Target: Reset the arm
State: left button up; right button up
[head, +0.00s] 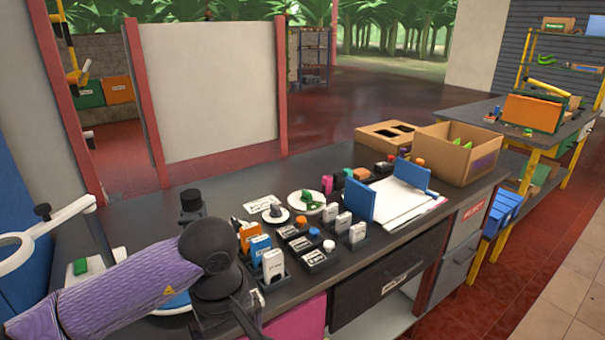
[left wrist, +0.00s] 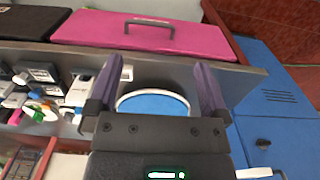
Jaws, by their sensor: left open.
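My left arm (head: 130,285) comes in from the left in the head view, with a purple sleeve and a dark wrist bent down at the front edge of the bench. Its fingers are hard to make out there. In the left wrist view my left gripper (left wrist: 157,64) is open, with two purple-grey fingers spread and nothing held between them. A round blue disc with a white rim (left wrist: 152,104) shows between and beyond the fingers. My right gripper is in neither view.
The dark bench (head: 140,217) carries small labelled boxes, a white paper (head: 405,205) and a cardboard box (head: 457,152). A pink drawer (left wrist: 160,34) with a grey handle is at the bench front. A white ring lamp (head: 18,250) stands left of my arm.

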pick_arm(q)
jog(key=d+f+n+h, duration=0.3)
jog(key=d+n+h, duration=0.3)
jog(key=n+h, duration=0.25)
jog(key=d+f+n+h, duration=0.3)
jog(key=d+n+h, duration=0.35)
jog(key=n, duration=0.25)
jog(key=a+f+n+t+y, duration=0.5)
jog(key=f+n, duration=0.5)
jog(key=n, duration=0.5)
jog(key=a+f+n+t+y, duration=0.4)
jog(key=a+f+n+t, duration=0.25)
jog(key=f+n, duration=0.55)
jog(key=s+a+f+n+g+y, duration=0.25)
jog(key=s+f+n, duration=0.2)
jog(key=s, duration=0.25)
jog(key=s+a+f+n+g+y, duration=0.2)
jog(key=s+a+f+n, duration=0.2)
jog(key=s+n, duration=0.25)
jog(key=s+a+f+n+g+y, duration=0.1)
jog(key=s+f+n+g, duration=0.1)
jog(key=s, duration=0.8)
jog(key=s+a+f+n+g, duration=0.1)
jog(key=s+n+g, duration=0.3)
jog(key=s, duration=0.6)
jog(key=shift+a+f+n+y, duration=0.3)
jog(key=shift+f+n, duration=0.25)
jog(key=shift+f, duration=0.35)
